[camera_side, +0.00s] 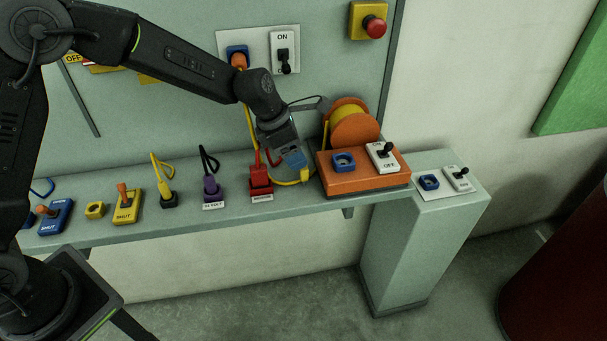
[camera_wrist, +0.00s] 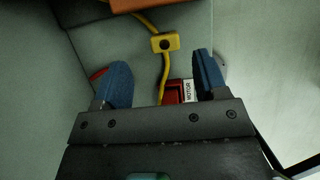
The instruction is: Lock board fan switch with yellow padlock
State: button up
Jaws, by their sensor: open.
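My gripper (camera_side: 293,157) is open above the shelf, near the red plug and the orange reel box. In the wrist view its two blue fingers (camera_wrist: 163,78) stand apart, with a yellow cable and part of a red block labelled MOTOR (camera_wrist: 180,91) visible between and beyond them. A white switch (camera_side: 283,52) is on the wall board, its black lever down over the lower label and ON showing above. I cannot read a fan label. I cannot make out a yellow padlock; a yellow connector (camera_side: 305,176) on the cable also shows in the wrist view (camera_wrist: 163,43).
Along the shelf (camera_side: 240,209) stand a purple plug (camera_side: 212,190), yellow plug (camera_side: 164,188), yellow switch (camera_side: 127,207) and blue switch (camera_side: 55,214). A pedestal (camera_side: 415,235) stands right. A red button (camera_side: 375,27) is above.

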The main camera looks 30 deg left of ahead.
aim_at(306, 174)
jog(key=x, duration=0.2)
jog(key=shift+w+d+f, duration=0.15)
jog(key=shift+f, duration=0.25)
jog(key=x, duration=0.4)
jog(key=shift+s+d+f, duration=0.1)
jog(key=shift+s, duration=0.25)
jog(key=shift+w+d+f, duration=0.15)
jog(key=shift+w+f, duration=0.05)
jog(key=shift+f, duration=0.35)
jog(key=shift+c, duration=0.5)
jog(key=c, duration=1)
jog(key=shift+o, duration=0.2)
jog(key=shift+r, duration=0.1)
